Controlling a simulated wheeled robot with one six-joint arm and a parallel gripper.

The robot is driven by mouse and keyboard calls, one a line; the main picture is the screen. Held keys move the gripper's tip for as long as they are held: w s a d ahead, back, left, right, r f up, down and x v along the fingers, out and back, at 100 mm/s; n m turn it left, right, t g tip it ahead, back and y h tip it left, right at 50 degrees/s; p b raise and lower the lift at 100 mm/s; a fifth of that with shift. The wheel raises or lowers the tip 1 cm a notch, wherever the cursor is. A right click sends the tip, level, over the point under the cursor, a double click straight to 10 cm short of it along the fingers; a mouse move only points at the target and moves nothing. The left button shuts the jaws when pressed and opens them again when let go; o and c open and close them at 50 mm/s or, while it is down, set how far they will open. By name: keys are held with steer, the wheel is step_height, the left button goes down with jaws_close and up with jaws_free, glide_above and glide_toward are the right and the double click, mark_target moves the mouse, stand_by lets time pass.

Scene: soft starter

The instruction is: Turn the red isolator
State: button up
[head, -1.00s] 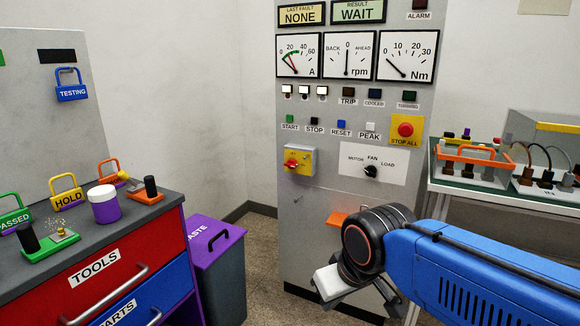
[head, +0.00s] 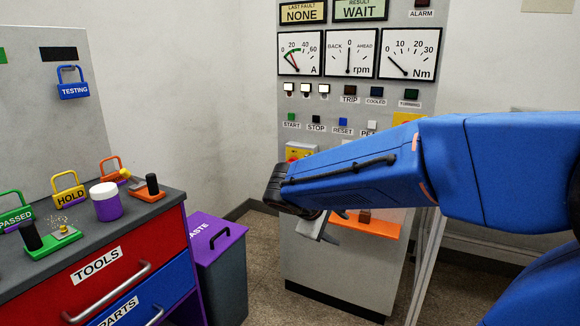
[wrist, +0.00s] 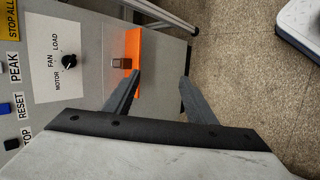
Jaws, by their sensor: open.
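The red isolator sits on a yellow box (head: 299,149) on the front of the grey cabinet. In the head view my blue arm crosses in front of it, and most of the red handle is hidden. The isolator does not show in the wrist view. My gripper (head: 322,229) hangs in front of the cabinet, lower than the yellow box and apart from it. In the wrist view its two dark fingers (wrist: 161,79) are spread with nothing between them.
An orange shelf (head: 378,229) with a brown block on it juts from the cabinet beside my gripper. The MOTOR/FAN/LOAD knob (wrist: 69,62) shows in the wrist view. A purple-lidded waste bin (head: 215,240) and the tool drawers (head: 115,262) stand left. Floor shows between bin and cabinet.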

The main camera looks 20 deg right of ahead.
steer(key=w+r+n+t+h, duration=0.3)
steer(key=w+n+h, duration=0.1)
steer(key=w, duration=1.1)
steer(key=n+t+h, duration=0.2)
steer(key=n+t, duration=0.3)
steer(key=n, duration=0.1)
glide_toward(293, 163)
steer(key=x, duration=0.9)
steer(key=shift+w+a+f, duration=0.2)
steer(key=shift+w+f, duration=0.1)
steer(key=shift+w, duration=0.15)
steer(key=c, duration=1)
